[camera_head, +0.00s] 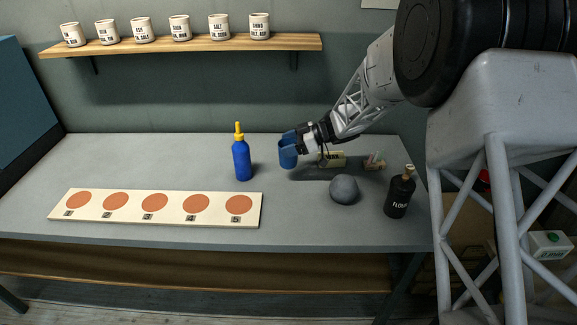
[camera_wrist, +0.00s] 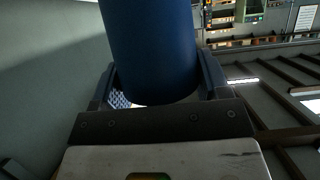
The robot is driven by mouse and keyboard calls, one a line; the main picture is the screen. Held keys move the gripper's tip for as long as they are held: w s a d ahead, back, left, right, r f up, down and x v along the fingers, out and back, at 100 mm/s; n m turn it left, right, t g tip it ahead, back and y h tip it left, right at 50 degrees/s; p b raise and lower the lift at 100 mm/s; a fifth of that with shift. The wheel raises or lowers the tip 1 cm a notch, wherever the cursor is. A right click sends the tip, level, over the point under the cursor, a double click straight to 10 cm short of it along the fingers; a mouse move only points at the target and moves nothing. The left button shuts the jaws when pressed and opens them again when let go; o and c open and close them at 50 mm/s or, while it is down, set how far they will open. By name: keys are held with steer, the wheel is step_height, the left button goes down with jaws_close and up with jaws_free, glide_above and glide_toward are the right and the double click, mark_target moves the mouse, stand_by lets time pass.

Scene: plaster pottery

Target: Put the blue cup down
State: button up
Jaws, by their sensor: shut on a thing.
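The blue cup (camera_head: 287,152) is held in my gripper (camera_head: 297,147) over the grey table (camera_head: 190,150), right of the blue bottle. It looks close to upright in the head view, and I cannot tell whether its base touches the table. In the wrist view the blue cup (camera_wrist: 150,45) fills the top middle, between the two fingers of my gripper (camera_wrist: 155,88). The fingers are shut on its sides. The cup's inside is hidden.
A blue bottle (camera_head: 242,160) with a yellow nozzle stands left of the cup. A numbered board (camera_head: 133,214) with orange discs lies in front. A grey ball (camera_head: 344,190), a black flour bottle (camera_head: 399,194) and a small labelled block (camera_head: 333,159) sit to the right. The back left table is clear.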

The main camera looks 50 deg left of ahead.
mark_target(289, 161)
steer(key=shift+f, duration=1.7)
steer(key=shift+f, duration=1.85)
steer(key=shift+f, duration=0.1)
steer(key=o, duration=1)
steer(key=shift+c, duration=0.2)
